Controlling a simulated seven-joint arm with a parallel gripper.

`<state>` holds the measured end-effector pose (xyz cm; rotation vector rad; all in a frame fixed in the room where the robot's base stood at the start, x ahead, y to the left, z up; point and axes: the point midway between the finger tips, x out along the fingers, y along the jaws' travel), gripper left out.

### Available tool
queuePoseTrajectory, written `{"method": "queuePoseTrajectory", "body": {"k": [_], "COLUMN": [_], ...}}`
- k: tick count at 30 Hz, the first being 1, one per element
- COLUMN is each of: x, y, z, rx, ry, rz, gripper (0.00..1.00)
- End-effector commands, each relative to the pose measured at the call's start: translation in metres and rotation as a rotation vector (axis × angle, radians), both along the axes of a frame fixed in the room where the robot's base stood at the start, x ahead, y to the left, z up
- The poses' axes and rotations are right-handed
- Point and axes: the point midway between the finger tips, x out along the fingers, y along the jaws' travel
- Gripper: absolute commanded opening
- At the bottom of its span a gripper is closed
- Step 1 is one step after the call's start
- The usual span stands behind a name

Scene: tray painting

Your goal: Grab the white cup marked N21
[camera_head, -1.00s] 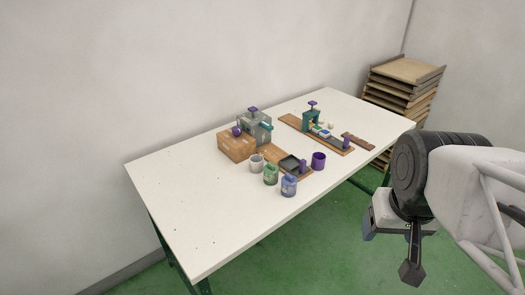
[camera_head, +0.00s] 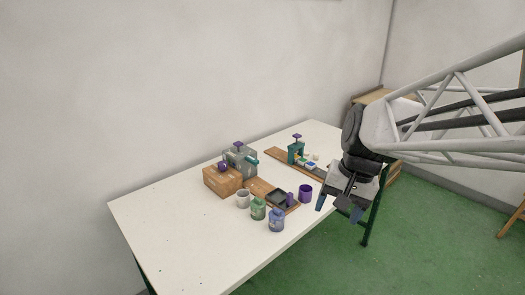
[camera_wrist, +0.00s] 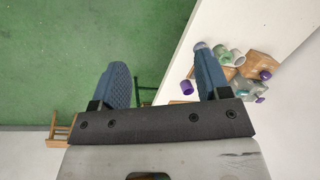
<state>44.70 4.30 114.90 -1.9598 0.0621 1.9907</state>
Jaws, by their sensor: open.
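A white cup (camera_head: 243,198) stands on the white table, in front of the cardboard box and left of the green jar; its marking is too small to read. In the wrist view a pale cup (camera_wrist: 237,57) shows beside the green jar. My gripper (camera_head: 339,205) is at the right front edge of the table, right of the purple cup, well apart from the white cup.
A green jar (camera_head: 258,209), a blue jar (camera_head: 277,220) and a purple cup (camera_head: 305,193) stand near the white cup. The table's (camera_head: 165,240) left part is clear.

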Motion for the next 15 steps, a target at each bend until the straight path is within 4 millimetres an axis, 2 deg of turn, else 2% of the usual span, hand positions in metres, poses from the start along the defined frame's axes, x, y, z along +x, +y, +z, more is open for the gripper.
{"method": "queuePoseTrajectory", "body": {"k": [1,15], "x": [0.011,0.105], "y": [0.003,0.040], "z": [-0.002,-0.020], "rx": [0.014,0.164], "ry": [0.020,0.199], "rz": [-0.013,-0.161], "gripper": [0.70,0.70]}}
